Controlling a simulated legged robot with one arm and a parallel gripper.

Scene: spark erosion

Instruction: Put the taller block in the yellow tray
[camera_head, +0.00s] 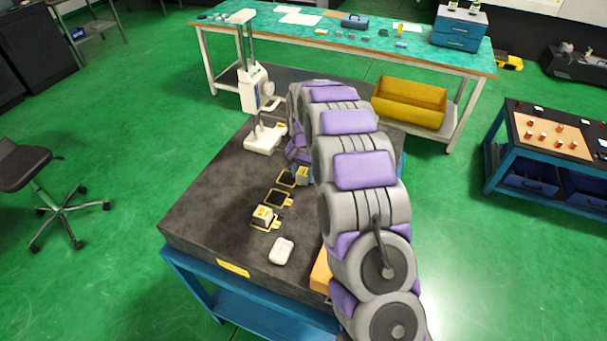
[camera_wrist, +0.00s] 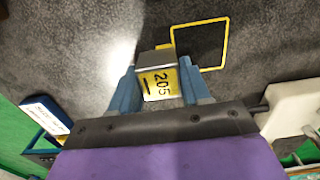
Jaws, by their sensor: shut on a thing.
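My gripper (camera_wrist: 158,72) is shut on a block (camera_wrist: 160,82) with a grey metallic face and a yellow label reading 205. In the head view this held block (camera_head: 302,176) shows just left of my arm, beside a yellow-outlined dark square (camera_head: 286,178). Another pale block (camera_head: 263,214) with a yellow top stands on the nearest outlined square. I cannot tell from these views which block is taller. A yellow-orange object (camera_head: 320,272), perhaps the yellow tray, shows at the table's front right, mostly hidden behind my arm.
The dark slab table (camera_head: 205,205) also bears a white height-gauge-like stand (camera_head: 262,138) at the back and a small white object (camera_head: 281,250) at the front. An empty outlined square (camera_head: 278,198) lies between the blocks. A yellow bin (camera_head: 410,100) sits under the back bench.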

